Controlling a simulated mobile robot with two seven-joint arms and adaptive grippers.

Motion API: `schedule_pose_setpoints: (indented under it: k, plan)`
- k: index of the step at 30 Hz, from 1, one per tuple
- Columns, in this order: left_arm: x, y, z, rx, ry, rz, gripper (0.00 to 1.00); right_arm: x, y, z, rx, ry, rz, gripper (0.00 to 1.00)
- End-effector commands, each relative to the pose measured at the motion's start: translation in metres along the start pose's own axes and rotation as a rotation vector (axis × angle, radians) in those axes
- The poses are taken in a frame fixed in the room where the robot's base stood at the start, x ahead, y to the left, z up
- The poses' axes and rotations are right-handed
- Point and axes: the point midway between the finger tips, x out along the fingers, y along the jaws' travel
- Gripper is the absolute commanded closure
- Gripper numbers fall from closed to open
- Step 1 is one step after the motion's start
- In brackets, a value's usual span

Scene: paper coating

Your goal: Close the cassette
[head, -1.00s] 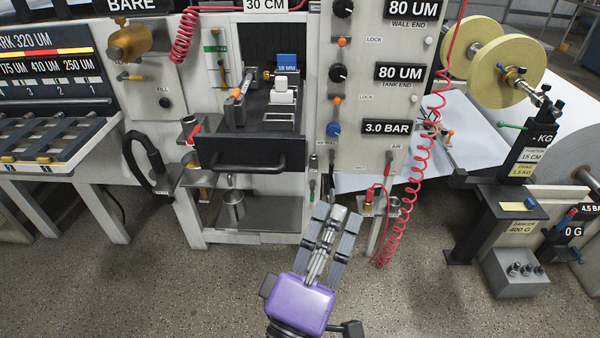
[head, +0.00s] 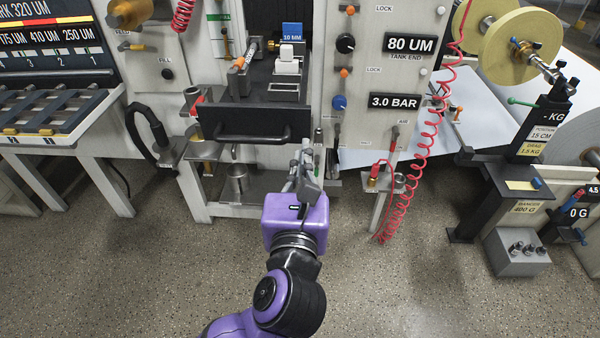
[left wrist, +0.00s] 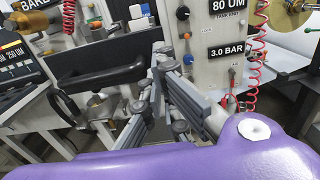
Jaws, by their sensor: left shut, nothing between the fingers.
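The cassette is a dark drawer standing out from the white machine, with a black front panel (head: 235,115) and a bar handle (head: 255,136). White blocks and a blue 10 MM block show in or behind it. In the left wrist view the panel (left wrist: 115,50) and handle (left wrist: 95,76) lie left of the fingers. My left gripper (head: 307,148) is shut and empty, pointing at the machine by the right end of the cassette front. It also shows in the left wrist view (left wrist: 160,52). Whether it touches the panel I cannot tell. My right gripper is not in view.
A control panel (head: 385,60) with knobs stands right of the cassette. A red coiled hose (head: 418,160) hangs beside it. A metal cup (head: 237,180) stands on the lower shelf. The floor in front is clear.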

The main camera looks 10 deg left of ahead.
Motion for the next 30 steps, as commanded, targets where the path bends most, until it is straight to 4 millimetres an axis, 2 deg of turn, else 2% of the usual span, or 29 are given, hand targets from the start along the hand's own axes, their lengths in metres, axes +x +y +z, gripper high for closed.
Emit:
schedule_pose_setpoints:
  k: [1, 6, 12, 18, 30]
  plan:
    - [0.013, 0.0, 0.004, 0.003, -0.005, 0.0, 1.0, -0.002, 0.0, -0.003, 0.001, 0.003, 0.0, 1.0]
    - [0.046, 0.0, 0.003, 0.003, -0.004, 0.0, 1.0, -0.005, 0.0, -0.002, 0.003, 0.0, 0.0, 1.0]
    - [0.071, 0.0, 0.001, 0.003, -0.001, -0.001, 1.0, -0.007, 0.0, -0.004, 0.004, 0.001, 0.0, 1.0]
    - [0.079, 0.0, 0.0, 0.002, 0.0, 0.0, 1.0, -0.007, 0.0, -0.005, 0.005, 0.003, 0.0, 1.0]
    - [0.079, -0.001, 0.0, 0.002, 0.0, 0.0, 1.0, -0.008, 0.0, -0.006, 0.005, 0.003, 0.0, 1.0]
